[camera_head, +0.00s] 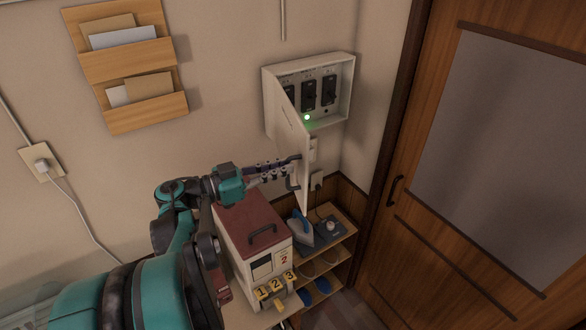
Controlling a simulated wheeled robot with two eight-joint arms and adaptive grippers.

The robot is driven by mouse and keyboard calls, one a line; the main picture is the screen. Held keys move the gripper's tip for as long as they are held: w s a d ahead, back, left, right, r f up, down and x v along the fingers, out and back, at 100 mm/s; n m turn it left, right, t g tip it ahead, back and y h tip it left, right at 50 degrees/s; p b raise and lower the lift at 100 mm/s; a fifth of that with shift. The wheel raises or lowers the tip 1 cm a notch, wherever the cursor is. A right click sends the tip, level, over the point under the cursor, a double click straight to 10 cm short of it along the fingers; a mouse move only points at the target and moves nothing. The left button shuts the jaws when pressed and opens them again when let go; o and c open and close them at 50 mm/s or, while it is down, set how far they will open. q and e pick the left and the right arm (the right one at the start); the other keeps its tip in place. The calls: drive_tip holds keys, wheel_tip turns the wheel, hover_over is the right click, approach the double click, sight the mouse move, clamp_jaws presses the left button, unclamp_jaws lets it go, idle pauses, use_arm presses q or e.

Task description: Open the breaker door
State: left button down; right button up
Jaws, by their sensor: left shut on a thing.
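The breaker box (349,90) is white and mounted on the wall near the corner. Its breaker door (287,125) is hinged on the left and stands partly open, swung out from the box. Several black breaker switches (328,90) show inside; the door hides part of the interior. My left gripper (286,168) is at the lower part of the door, shut on the door's handle (294,180). The fingers cover part of the handle. My right gripper is not in view.
A box with a dark red top (246,220) stands below my left gripper. A blue iron (301,229) sits beside it on a wooden shelf (341,231). A brown sliding door (440,210) is at right, and a wooden letter rack (133,66) hangs at upper left.

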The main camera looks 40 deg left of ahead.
use_arm(q)
drive_tip(key=shift+s+a+r+y, duration=0.1)
drive_tip(key=shift+a+r+y, duration=0.25)
drive_tip(key=shift+a, duration=0.45)
drive_tip(key=c, duration=1.6)
unclamp_jaws()
drive_tip(key=shift+w+f, duration=0.25)
drive_tip(key=shift+f, duration=0.05)
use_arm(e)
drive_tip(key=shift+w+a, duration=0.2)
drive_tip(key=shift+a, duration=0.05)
